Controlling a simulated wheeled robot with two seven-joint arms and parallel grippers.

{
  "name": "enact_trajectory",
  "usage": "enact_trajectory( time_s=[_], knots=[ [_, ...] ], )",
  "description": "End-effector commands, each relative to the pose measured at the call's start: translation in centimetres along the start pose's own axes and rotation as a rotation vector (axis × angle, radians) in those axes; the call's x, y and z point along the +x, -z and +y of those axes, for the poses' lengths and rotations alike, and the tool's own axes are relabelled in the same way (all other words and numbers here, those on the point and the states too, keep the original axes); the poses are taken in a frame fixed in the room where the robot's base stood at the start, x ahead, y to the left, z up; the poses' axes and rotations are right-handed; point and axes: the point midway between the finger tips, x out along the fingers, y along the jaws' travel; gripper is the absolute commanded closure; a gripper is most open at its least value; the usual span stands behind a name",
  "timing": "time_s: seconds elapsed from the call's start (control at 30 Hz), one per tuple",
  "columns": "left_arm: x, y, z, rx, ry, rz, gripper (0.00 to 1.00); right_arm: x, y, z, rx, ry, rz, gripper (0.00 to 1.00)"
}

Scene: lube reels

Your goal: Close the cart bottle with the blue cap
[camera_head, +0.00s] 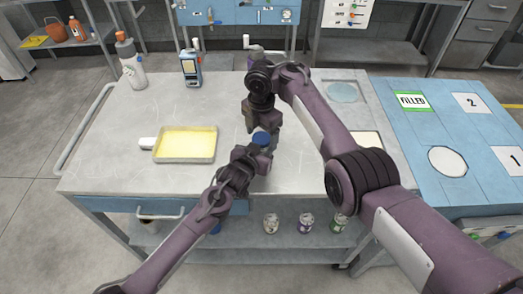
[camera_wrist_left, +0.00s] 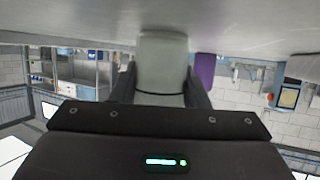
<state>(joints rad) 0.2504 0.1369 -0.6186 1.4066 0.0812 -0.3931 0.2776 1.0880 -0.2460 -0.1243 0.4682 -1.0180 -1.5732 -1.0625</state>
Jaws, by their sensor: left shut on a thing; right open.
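A blue cap (camera_head: 262,138) shows near the middle of the cart top, in the head view, directly under my right gripper (camera_head: 261,128). The right gripper points down and is open, its fingertips just above or beside the cap. My left gripper (camera_head: 258,157) reaches in low from the front and is shut on a pale grey bottle (camera_wrist_left: 163,68), which stands between its fingers in the upside-down left wrist view. In the head view the bottle is mostly hidden by the grippers. I cannot tell whether the cap is seated on it.
The cart top (camera_head: 110,165) holds a yellow-filled tray (camera_head: 186,144), a grey bottle with an orange top (camera_head: 130,62) and a blue device (camera_head: 191,66). A blue table (camera_head: 428,120) with numbered places adjoins on the right. Small containers (camera_head: 306,223) stand on the lower shelf. The cart's front-left top is clear.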

Motion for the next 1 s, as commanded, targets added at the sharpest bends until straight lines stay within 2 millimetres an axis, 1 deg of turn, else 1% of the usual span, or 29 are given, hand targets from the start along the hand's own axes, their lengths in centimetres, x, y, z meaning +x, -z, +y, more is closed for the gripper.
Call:
enact_trajectory(
  time_s=[0.13,0.17,0.5,0.6,0.8,1.0],
  knots=[
    [0.0,-0.09,0.0,0.0,0.0,-0.002,1.0,0.0,0.0,-0.01,0.0,0.0,0.0,0.24],
    [0.0,-0.09,0.0,0.0,0.0,-0.002,1.0,0.0,0.0,-0.01,0.0,0.0,0.0,0.27],
    [0.0,-0.09,-0.01,0.0,0.0,-0.002,1.0,-0.04,0.0,0.0,0.0,0.0,0.0,0.71],
    [0.01,-0.1,-0.01,0.0,0.0,-0.002,1.0,-0.01,0.03,0.01,0.03,0.0,0.0,0.71],
    [0.0,-0.1,0.0,0.0,0.0,-0.002,1.0,-0.01,0.02,0.02,0.27,-0.001,0.001,0.71],
    [0.0,-0.11,0.0,0.0,0.0,-0.002,1.0,-0.05,-0.01,0.02,0.297,-0.001,0.0,0.71]
  ],
)
